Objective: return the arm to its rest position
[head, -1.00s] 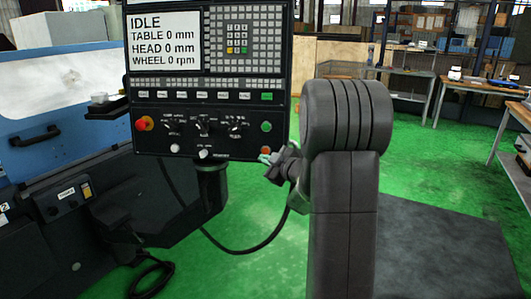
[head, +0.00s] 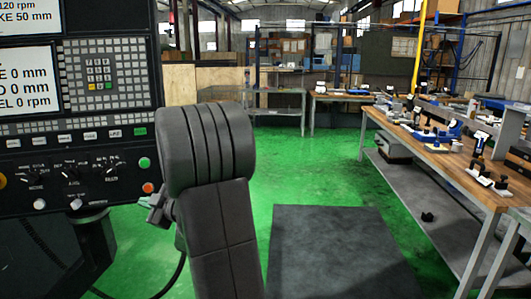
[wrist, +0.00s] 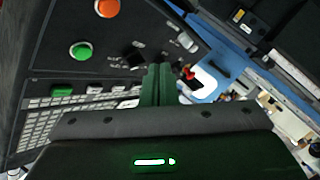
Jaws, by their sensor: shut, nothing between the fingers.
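My gripper (wrist: 158,75) shows in the wrist view with its dark green fingers together and nothing between them. It points toward the machine's control panel (wrist: 55,45), whose green and orange buttons and keypad fill the left of that view. In the head view my arm (head: 212,190) stands folded in front of the panel's right edge. The gripper end (head: 157,208) shows only in part there, beside the panel's lower right corner; the arm hides the rest. I cannot tell the exact gap to the panel (head: 110,165).
A wooden-topped workbench (head: 425,143) with vises and several tools runs along the right. A dark grey mat (head: 340,250) lies on the green floor (head: 300,170), which is clear in the middle. Another bench (head: 340,97) stands at the back.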

